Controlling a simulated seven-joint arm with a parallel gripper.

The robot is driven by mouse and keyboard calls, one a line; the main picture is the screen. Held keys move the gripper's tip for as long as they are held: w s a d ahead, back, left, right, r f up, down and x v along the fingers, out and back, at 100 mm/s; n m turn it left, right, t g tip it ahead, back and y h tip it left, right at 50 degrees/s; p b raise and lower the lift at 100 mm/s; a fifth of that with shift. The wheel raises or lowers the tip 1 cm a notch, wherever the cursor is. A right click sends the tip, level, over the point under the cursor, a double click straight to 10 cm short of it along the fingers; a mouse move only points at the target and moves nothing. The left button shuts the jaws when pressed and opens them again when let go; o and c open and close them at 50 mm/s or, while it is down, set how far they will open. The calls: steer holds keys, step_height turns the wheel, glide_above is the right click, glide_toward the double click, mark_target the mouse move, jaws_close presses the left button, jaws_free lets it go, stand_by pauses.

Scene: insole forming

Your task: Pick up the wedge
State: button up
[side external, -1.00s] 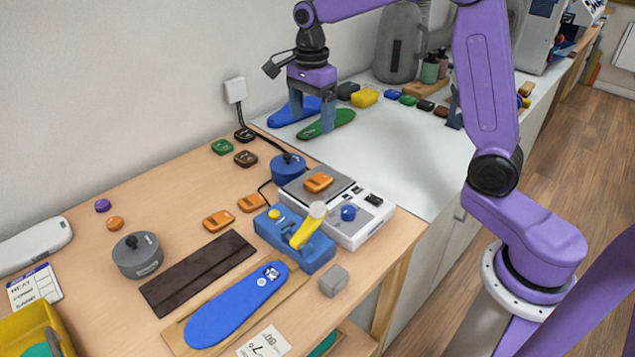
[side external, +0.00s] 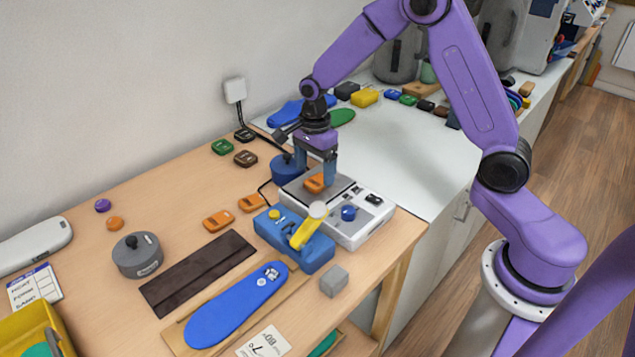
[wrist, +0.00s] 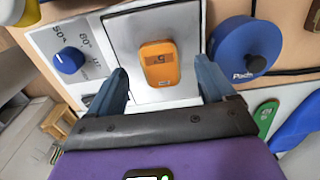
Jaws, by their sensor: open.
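An orange wedge (side external: 313,186) with a small dark label lies on the grey plate of the white heater (side external: 369,228). In the wrist view the wedge (wrist: 159,64) lies on the plate ahead of my fingertips, in line with the gap between them. My gripper (side external: 316,174) is open and empty, pointing down just over the plate. In the wrist view the gripper (wrist: 162,78) has one blue-grey finger on each side of the gap. In the side view the fingers partly hide the wedge.
Two more orange wedges (side external: 217,220) lie on the wooden table. A blue round weight (side external: 284,170) stands close behind the plate. A blue clamp with a yellow lever (side external: 306,233) stands in front of the heater. A blue insole (side external: 236,305) lies on a board.

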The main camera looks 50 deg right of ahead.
steer(key=shift+f, duration=1.25)
steer(key=c, duration=1.1)
steer(key=shift+r, duration=0.15)
steer(key=shift+r, duration=0.6)
steer(key=s+r, duration=0.7)
steer(key=s, duration=0.2)
steer(key=s+r, duration=0.4)
steer(key=s, duration=0.1)
steer(key=shift+d+r, duration=0.3)
